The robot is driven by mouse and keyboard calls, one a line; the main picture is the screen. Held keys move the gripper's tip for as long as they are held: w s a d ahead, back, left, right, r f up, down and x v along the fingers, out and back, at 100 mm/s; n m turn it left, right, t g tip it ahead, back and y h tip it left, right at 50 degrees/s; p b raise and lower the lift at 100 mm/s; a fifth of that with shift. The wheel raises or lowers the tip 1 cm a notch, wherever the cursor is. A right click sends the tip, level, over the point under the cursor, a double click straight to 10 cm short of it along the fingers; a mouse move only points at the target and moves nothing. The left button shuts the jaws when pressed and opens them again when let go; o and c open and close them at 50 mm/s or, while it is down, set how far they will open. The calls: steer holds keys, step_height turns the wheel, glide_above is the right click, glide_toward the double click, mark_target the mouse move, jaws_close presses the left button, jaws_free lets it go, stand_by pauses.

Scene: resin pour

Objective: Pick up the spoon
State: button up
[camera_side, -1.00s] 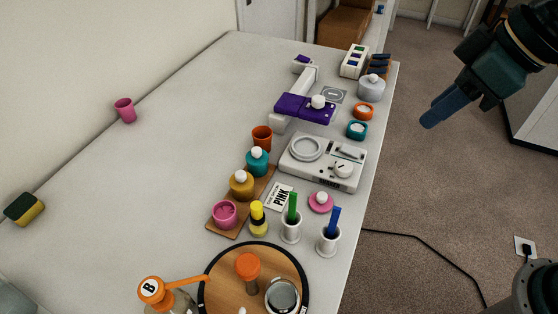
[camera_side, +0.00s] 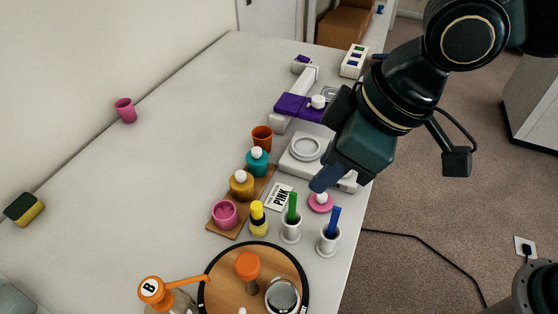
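No spoon shows plainly. A green handle (camera_side: 292,206) stands upright in a white holder (camera_side: 290,231), and a blue handle (camera_side: 333,222) stands slightly tilted in another white holder (camera_side: 327,245). Their lower ends are hidden inside, so I cannot tell whether either is a spoon. My gripper (camera_side: 324,180) is over the right side of the table, up and to the right of the green handle in the picture. Its blue fingers overlap each other in this view, so their opening is not visible. Nothing shows between them.
A pink lidded dish (camera_side: 321,204) appears just below my fingertips. A white scale (camera_side: 300,167) is partly hidden behind my gripper. The table's left side is mostly clear.

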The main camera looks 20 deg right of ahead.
mark_target(296, 201)
steer(key=shift+x, duration=3.75)
steer(key=shift+f, duration=0.15)
steer(key=shift+x, duration=2.5)
steer(key=shift+d, duration=0.1)
jaws_close()
